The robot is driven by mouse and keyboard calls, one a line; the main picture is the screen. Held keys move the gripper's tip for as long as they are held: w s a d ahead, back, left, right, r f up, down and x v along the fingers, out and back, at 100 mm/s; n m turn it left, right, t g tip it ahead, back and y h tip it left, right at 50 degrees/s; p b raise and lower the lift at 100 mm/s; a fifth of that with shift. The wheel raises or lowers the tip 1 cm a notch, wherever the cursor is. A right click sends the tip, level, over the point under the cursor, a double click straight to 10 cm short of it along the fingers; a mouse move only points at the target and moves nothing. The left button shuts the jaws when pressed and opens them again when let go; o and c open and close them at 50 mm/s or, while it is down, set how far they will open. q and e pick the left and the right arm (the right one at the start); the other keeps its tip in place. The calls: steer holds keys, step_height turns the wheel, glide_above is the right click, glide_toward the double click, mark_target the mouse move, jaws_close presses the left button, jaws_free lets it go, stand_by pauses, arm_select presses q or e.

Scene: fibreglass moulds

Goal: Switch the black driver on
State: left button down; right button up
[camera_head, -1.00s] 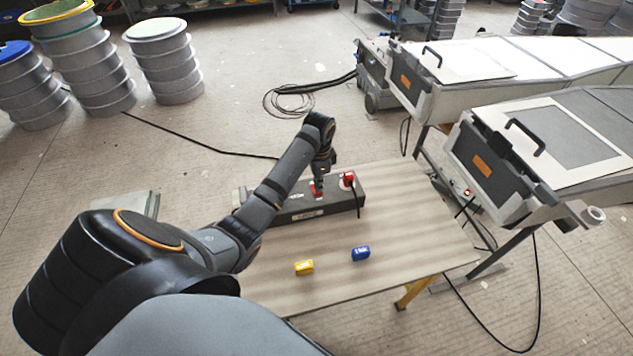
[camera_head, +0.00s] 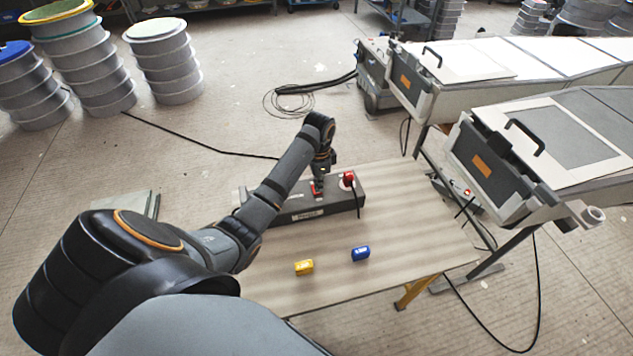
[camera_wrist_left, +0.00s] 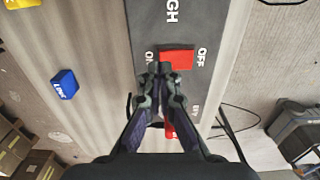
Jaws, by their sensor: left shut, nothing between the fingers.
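The black driver (camera_head: 338,204) is a long dark box lying on the table. Its red switch (camera_wrist_left: 177,58) shows in the wrist view, with ON printed on its left and OFF on its right. My left gripper (camera_wrist_left: 159,72) is shut and empty, pointing down at the driver. Its fingertips are at the ON side of the red switch and overlap its near edge; I cannot tell whether they touch it. In the head view the left gripper (camera_head: 319,184) hides part of the switch. My right gripper is not in view.
A yellow block (camera_head: 304,267) and a blue block (camera_head: 361,253) lie nearer on the table (camera_head: 420,240). Large grey machines (camera_head: 500,165) stand at the right. The table's right part is clear.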

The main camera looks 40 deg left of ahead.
arm_select(q)
steer(key=shift+f, duration=0.2)
stand_by(0.4)
steer(key=shift+f, duration=0.85)
stand_by(0.4)
step_height(320, 180, up, 7)
steer(key=p, duration=0.8)
steer(key=shift+r+p, duration=0.15)
steer(key=shift+p, duration=0.2)
